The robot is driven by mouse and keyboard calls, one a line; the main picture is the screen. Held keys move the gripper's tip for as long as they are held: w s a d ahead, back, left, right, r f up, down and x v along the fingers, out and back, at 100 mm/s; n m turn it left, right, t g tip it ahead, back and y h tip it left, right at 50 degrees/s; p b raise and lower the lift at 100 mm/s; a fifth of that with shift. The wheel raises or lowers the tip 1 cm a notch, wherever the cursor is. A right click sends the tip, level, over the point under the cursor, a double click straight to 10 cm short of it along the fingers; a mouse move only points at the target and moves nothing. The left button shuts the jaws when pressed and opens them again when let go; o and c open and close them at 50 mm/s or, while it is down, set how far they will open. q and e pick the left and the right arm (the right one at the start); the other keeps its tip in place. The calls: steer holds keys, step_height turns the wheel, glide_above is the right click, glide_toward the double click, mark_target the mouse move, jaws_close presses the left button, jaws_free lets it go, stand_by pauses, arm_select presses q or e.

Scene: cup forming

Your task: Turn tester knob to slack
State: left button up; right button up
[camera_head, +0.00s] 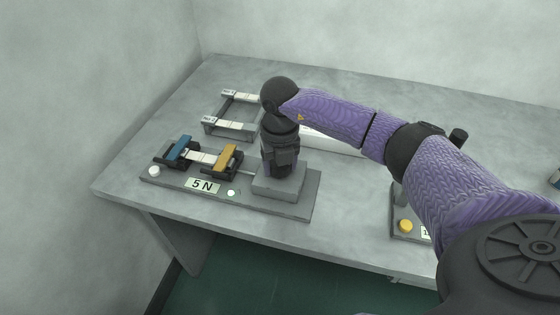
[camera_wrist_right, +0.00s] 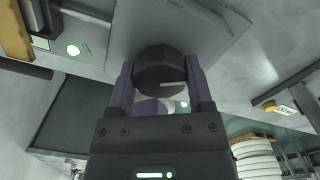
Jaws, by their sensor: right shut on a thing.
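The tester (camera_head: 170,183) is a grey base plate on the table with a "5 N" label. A blue clamp (camera_head: 180,148) and an orange clamp (camera_head: 226,158) stand on it with a pale strip between them. A grey block (camera_head: 279,182) sits at its right end. My right gripper (camera_head: 281,172) points down over this block and hides the knob in the head view. In the right wrist view, the dark many-sided knob (camera_wrist_right: 160,70) sits between the two fingers, and the gripper is shut on it. A white line marks the knob. My left gripper is not in view.
A grey rack (camera_head: 232,116) with white labelled bars stands behind the tester. A white object lies partly hidden behind my right arm. A yellow button (camera_head: 405,226) on a small plate is at the right. Bare table lies between that plate and the tester.

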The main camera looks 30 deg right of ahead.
steer(key=n, duration=0.2)
steer(key=shift+n, duration=0.4)
steer(key=n, duration=0.6)
steer(key=shift+n, duration=0.3)
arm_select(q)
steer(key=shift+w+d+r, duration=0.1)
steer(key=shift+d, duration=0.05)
arm_select(e)
steer(key=shift+n, duration=1.1)
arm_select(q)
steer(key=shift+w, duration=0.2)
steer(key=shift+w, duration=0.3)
arm_select(e)
steer(key=o, duration=1.3)
steer(key=shift+c, duration=0.2)
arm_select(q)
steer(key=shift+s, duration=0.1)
